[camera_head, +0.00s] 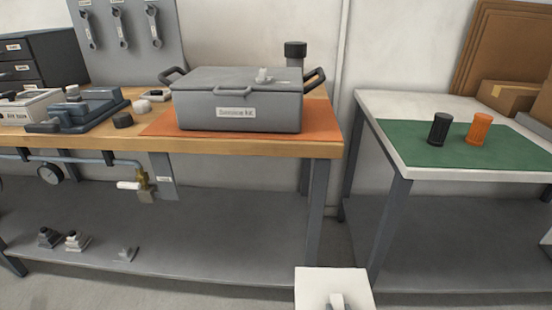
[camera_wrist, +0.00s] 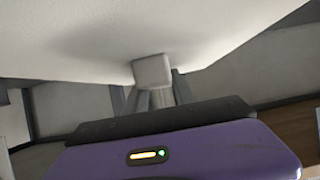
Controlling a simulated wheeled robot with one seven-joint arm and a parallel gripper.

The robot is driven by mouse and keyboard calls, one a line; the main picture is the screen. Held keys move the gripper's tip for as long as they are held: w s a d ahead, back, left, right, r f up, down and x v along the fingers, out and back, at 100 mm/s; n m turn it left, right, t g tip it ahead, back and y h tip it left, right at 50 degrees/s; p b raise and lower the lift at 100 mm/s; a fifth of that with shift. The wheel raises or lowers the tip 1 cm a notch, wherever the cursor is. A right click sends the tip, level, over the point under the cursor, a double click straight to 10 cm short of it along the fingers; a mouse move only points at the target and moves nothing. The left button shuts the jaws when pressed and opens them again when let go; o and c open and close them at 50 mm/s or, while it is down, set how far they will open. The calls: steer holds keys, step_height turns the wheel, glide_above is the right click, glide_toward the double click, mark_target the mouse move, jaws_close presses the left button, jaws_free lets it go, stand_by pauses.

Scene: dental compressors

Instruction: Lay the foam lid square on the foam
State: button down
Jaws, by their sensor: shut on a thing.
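The white foam lid (camera_head: 313,286) is a pale square slab at the bottom edge of the head view, with a small raised knob on it. In the wrist view the lid (camera_wrist: 80,38) fills the top of the picture. My gripper (camera_wrist: 153,85) is shut on a small light block on the lid's face, and grey fingers show beside and behind it. The lid is held in the air in front of the benches, apart from them. No foam that I can make out shows in either view.
A grey lidded case (camera_head: 240,103) stands on an orange mat (camera_head: 160,127) on the wooden bench. To the right, a white table (camera_head: 405,102) has a green mat (camera_head: 400,137) with a black cylinder (camera_head: 439,129) and an orange cylinder (camera_head: 479,129). The green mat's left part is clear.

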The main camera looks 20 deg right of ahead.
steer(key=w+a+r+n+t+y, duration=0.1)
steer(key=w+a+n+y, duration=0.4)
steer(key=a, duration=0.5)
steer(key=shift+w+r+n+y, duration=0.2)
steer(key=shift+w+n+y, duration=0.1)
steer(key=shift+w, duration=0.5)
